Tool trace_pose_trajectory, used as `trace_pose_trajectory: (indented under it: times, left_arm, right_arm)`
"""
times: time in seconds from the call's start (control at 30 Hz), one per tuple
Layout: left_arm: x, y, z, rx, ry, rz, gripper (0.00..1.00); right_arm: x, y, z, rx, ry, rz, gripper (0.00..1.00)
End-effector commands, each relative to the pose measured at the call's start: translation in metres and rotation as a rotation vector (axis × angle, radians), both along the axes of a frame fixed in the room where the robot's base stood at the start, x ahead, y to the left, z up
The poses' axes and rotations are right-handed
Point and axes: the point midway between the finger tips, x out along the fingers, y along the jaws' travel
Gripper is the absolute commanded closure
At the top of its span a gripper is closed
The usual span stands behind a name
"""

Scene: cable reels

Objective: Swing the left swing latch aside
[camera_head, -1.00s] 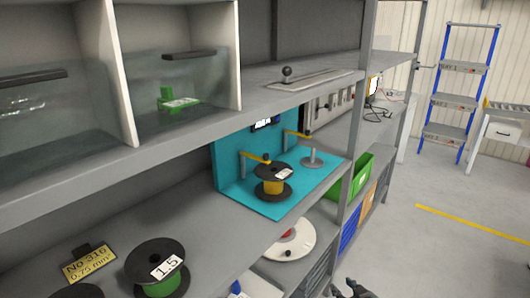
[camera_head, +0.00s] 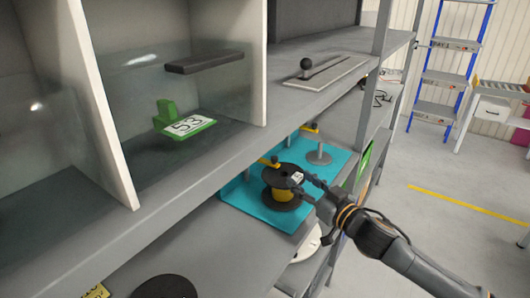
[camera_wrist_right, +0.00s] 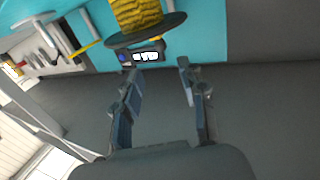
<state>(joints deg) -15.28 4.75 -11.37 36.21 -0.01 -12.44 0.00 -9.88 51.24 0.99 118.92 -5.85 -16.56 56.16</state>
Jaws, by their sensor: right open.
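The left swing latch (camera_head: 268,162) is a yellow bar on a grey post, at the left of the teal base (camera_head: 243,197). The bar reaches toward the reel (camera_head: 283,185), which has black flanges and yellow cable. The reel stands upright on the base, and its black flange (camera_wrist_right: 146,31) shows in the right wrist view. A second yellow latch (camera_head: 310,128) is farther back. My right gripper (camera_head: 305,190) is open and empty, at the right front of the reel. Its spread fingers (camera_wrist_right: 160,70) point toward the reel's flange. My left gripper is not in view.
The grey upper shelf (camera_head: 215,160) overhangs the teal base. A slotted plate with a black ball knob (camera_head: 306,64) lies on it. A green holder labelled 53 (camera_head: 185,125) is behind glass. A round-based stand (camera_head: 319,157) is behind the reel.

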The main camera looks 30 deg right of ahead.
Motion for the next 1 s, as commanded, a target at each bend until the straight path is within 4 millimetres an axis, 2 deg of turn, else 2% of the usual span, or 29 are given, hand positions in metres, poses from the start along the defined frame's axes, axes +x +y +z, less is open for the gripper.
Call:
trace_pose_trajectory:
  times: [0.1, 0.3, 0.4, 0.53, 0.73, 0.83, 1.0]
  left_arm:
    - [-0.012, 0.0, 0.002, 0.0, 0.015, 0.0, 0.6]
    - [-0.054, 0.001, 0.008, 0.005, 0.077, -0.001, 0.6]
    - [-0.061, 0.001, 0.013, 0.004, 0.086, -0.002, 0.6]
    - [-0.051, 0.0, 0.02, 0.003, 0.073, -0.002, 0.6]
    - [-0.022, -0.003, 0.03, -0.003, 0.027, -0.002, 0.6]
    - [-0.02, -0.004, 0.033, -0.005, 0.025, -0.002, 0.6]
    - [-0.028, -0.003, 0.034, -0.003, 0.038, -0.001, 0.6]
  right_arm:
    - [0.008, 0.001, 0.002, 0.001, -0.002, -0.001, 0.58]
    - [0.037, 0.004, 0.004, -0.001, -0.003, -0.002, 0.58]
    - [0.053, 0.007, 0.004, 0.0, -0.003, -0.001, 0.58]
    - [0.076, 0.01, 0.003, 0.0, -0.002, -0.002, 0.58]
    - [0.11, 0.015, 0.003, -0.001, -0.001, -0.002, 0.58]
    - [0.122, 0.017, 0.001, 0.001, 0.0, -0.002, 0.58]
    - [0.133, 0.018, 0.0, -0.002, 0.0, -0.001, 0.58]
